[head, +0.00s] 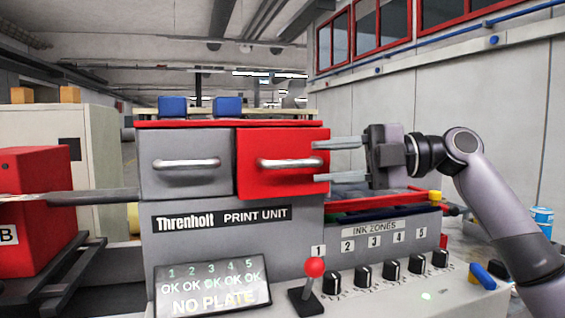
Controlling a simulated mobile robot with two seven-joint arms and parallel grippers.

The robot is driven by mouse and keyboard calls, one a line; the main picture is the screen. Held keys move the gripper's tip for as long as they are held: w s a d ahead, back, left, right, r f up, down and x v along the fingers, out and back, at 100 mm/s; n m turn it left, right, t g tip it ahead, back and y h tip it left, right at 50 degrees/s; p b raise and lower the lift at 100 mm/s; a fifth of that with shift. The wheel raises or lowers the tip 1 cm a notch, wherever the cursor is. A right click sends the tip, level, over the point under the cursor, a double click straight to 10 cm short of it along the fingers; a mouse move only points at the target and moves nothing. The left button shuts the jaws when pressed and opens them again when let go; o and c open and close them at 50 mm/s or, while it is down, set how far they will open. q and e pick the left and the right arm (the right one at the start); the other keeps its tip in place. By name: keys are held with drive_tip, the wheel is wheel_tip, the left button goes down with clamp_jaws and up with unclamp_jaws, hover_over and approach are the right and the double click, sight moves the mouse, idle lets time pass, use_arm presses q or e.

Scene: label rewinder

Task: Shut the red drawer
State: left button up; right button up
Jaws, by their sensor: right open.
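The red drawer (280,178) is at the upper right of the grey Threnholt print unit. Its front looks larger than the grey drawer front beside it and seems to stand out from the cabinet, so it looks partly open. A silver bar handle (290,163) crosses its front. My right gripper (322,162) comes from the right, with its two fingers open and pointing left at the drawer's right edge. Nothing is between the fingers. I cannot tell whether the fingertips touch the drawer. My left gripper is not in view.
A grey drawer (185,180) sits left of the red one. Below are a NO PLATE display (213,287), a red-knobbed lever (314,268) and several black knobs (362,274). A red box (38,225) stands at left. A blue can (542,220) is at far right.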

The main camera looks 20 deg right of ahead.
sight(305, 163)
drive_tip(key=p+x, duration=0.1)
drive_tip(key=x, duration=0.5)
drive_tip(key=shift+s+a, duration=0.15)
drive_tip(key=shift+a, duration=0.05)
drive_tip(key=shift+c, duration=0.3)
clamp_jaws()
